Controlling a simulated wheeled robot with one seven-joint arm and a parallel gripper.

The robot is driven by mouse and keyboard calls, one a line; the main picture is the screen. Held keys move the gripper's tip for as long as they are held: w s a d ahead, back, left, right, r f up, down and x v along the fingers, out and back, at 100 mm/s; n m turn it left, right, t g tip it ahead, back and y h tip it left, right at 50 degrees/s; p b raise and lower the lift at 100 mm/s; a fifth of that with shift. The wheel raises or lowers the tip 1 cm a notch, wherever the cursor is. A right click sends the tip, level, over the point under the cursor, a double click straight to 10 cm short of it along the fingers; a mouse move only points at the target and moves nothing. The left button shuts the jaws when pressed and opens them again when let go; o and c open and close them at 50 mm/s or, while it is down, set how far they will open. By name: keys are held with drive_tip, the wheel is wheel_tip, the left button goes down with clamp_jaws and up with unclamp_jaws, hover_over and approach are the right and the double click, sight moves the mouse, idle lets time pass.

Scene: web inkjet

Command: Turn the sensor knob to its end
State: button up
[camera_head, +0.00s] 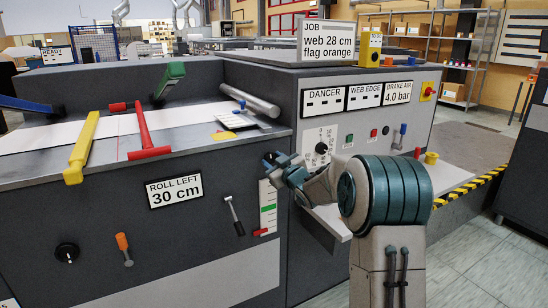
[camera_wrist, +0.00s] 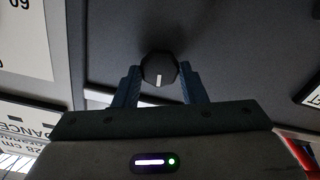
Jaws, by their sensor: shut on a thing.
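A black, many-sided knob (camera_wrist: 158,67) with a short white mark sits between my two fingers in the wrist view. My gripper (camera_head: 272,160) is shut on this knob, with one finger on each side of it. In the head view my gripper is at the front corner of the grey machine, above the white and green scale (camera_head: 268,212). The knob is mostly hidden there by my gripper. No label naming the held knob is readable.
Another black knob (camera_head: 321,148) is on a white dial plate to the right of my gripper. A black-handled lever (camera_head: 235,216) is below left. A pale shelf (camera_head: 338,229) juts out under my arm. Open floor (camera_head: 484,258) lies to the right.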

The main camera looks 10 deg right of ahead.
drive_tip(key=shift+m+p, duration=0.4)
drive_tip(key=shift+m, duration=0.5)
drive_tip(key=o, duration=1)
drive_tip(key=v, duration=1.3)
drive_tip(key=shift+s+d, duration=0.15)
drive_tip(key=shift+s, duration=0.2)
